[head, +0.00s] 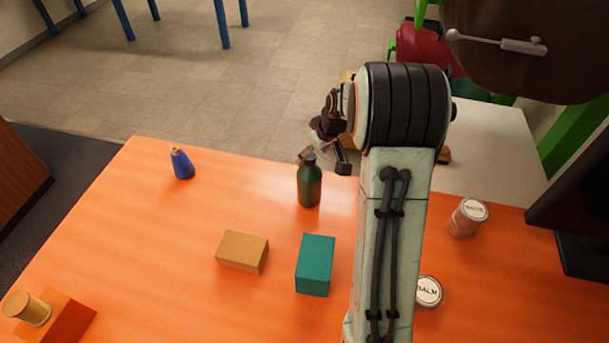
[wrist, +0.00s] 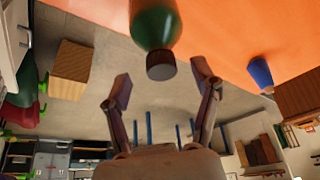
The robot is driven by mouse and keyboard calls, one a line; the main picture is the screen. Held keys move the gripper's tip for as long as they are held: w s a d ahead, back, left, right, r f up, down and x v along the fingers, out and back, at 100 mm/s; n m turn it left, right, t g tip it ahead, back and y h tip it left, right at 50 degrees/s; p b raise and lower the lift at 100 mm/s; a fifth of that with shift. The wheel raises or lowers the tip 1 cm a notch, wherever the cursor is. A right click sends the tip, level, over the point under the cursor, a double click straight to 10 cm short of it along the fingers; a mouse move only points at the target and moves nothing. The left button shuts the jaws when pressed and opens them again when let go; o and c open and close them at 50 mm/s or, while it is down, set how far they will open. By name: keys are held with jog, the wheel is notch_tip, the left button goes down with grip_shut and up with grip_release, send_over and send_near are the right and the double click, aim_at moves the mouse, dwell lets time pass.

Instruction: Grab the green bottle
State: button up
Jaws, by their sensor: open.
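The green bottle (head: 310,187) with a dark cap stands upright on the orange table, near its far edge. My gripper (head: 324,161) is beside and behind the top of the bottle in the head view, partly hidden by my own arm. In the wrist view, which is upside down, the bottle (wrist: 154,22) is at the top centre with its cap toward me. My gripper (wrist: 163,85) is open there, one finger on each side of the cap's line. The fingers look empty and apart from the bottle.
On the orange table (head: 150,255) are a teal box (head: 315,265) and a tan box (head: 242,251) in front of the bottle. A blue bottle (head: 182,164) stands at the far left. The table between the blue and green bottles is clear.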

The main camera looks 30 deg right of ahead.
aim_at(311, 157)
jog(key=shift+x, duration=1.5)
grip_shut()
jog(key=shift+r, duration=0.1)
